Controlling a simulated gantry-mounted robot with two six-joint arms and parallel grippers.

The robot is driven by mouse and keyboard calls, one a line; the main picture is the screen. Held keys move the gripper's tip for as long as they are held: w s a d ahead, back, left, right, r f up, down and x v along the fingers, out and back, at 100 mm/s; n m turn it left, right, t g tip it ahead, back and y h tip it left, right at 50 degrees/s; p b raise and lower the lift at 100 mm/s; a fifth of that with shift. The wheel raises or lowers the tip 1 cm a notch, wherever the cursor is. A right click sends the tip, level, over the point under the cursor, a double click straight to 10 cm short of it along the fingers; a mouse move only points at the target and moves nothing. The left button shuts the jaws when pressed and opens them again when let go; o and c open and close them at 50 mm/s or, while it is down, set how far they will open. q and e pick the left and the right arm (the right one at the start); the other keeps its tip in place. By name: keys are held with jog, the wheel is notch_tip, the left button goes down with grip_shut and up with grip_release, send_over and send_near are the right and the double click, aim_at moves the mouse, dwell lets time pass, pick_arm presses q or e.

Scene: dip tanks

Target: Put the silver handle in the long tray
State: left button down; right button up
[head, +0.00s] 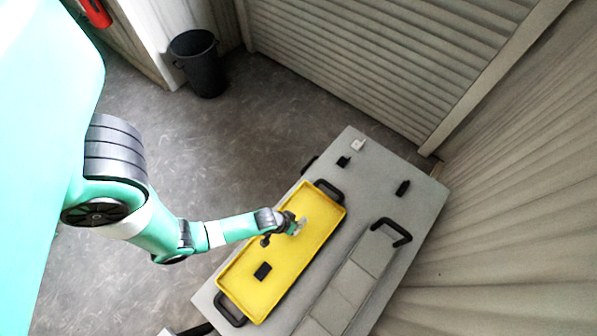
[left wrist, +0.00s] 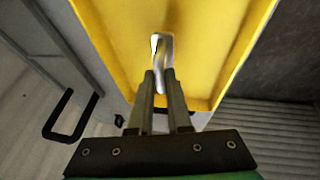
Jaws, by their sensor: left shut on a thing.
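The long tray (head: 253,290) is yellow with black end handles and lies on a grey table. It fills the upper part of the left wrist view (left wrist: 105,20). My left gripper (head: 296,228) is over the tray's far half. In the left wrist view its two fingers (left wrist: 161,80) are shut on the silver handle (left wrist: 161,46), a small shiny curved piece. The handle (head: 301,224) shows small and pale in the head view. I cannot tell whether it touches the tray floor. My right gripper is not in view.
A black piece (head: 263,271) lies in the tray's near half. Two black pieces (head: 343,161) (head: 403,188) and a pale piece (head: 358,145) lie on the grey table (head: 420,215). A grey compartmented box (head: 352,284) with a black handle stands right of the tray. A black bin (head: 200,65) stands on the floor.

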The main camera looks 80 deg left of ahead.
pick_arm(q)
jog(key=shift+w+f, duration=0.15)
jog(key=b+x, duration=0.3)
jog(key=b, duration=0.1)
jog(key=shift+s+a+f, duration=0.15)
jog(key=shift+s+f, duration=0.1)
jog(key=shift+f, duration=0.3)
jog(key=shift+s+f, duration=0.1)
jog(key=shift+f, duration=0.15)
jog(key=shift+r, duration=0.2)
jog(key=c, duration=1.3)
grip_release()
jog(key=shift+f, duration=0.1)
jog(key=o, duration=0.4)
jog(key=shift+o, duration=0.2)
